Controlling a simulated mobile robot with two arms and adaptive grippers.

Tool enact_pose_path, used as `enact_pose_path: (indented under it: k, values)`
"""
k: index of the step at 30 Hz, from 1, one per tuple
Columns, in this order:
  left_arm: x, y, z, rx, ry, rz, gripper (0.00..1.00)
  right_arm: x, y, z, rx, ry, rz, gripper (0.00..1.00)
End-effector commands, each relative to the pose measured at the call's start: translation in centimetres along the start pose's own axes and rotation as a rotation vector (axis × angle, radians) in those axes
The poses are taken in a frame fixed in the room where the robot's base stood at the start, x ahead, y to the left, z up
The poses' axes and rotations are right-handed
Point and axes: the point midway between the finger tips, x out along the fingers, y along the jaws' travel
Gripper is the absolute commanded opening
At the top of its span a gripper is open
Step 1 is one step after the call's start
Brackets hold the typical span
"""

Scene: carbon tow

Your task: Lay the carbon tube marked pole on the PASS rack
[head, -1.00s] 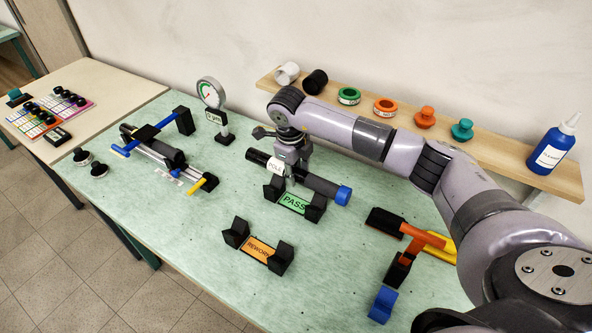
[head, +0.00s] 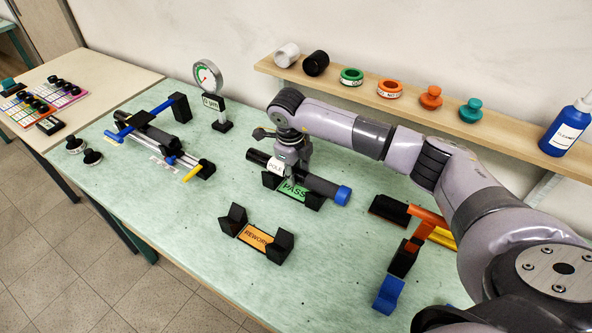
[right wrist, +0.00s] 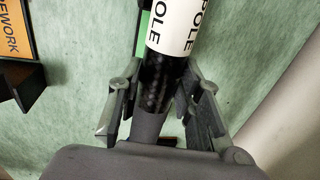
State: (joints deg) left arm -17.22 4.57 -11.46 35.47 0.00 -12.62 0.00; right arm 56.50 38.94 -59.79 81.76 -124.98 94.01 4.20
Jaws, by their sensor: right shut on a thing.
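The carbon tube marked pole (head: 321,185) is black with a white POLE label and a blue end cap. My right gripper (head: 289,176) is shut around it near the label. In the right wrist view, the tube (right wrist: 163,85) runs between both fingers (right wrist: 160,108), label just beyond them. The PASS rack (head: 294,191), with a green plate and black end supports, is directly under the tube. The tube hides part of the plate and supports. I cannot tell whether the tube touches the supports. My left gripper is not in view.
The empty REWORK rack (head: 257,236) stands in front of the PASS rack. A dial gauge (head: 209,84) and a blue-armed fixture holding a black tube (head: 160,136) are at left. An orange-handled tool (head: 428,226) is at right. A wall shelf (head: 400,100) runs behind.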

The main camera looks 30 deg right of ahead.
Motion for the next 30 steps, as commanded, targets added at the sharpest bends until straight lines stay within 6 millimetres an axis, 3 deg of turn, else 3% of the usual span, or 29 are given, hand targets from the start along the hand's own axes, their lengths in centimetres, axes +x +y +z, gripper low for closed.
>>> enact_pose_path:
  k: [23, 24, 30]
  values:
    - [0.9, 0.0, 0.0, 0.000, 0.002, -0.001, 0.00, 1.0, 0.1, 0.0, 0.000, -0.001, -0.001, 0.00]
    - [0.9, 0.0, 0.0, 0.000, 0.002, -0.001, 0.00, 0.9, 0.1, 0.0, 0.000, -0.001, -0.001, 0.33]
    - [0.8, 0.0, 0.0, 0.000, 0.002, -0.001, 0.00, 0.9, 0.1, 0.0, 0.000, -0.001, 0.000, 0.46]
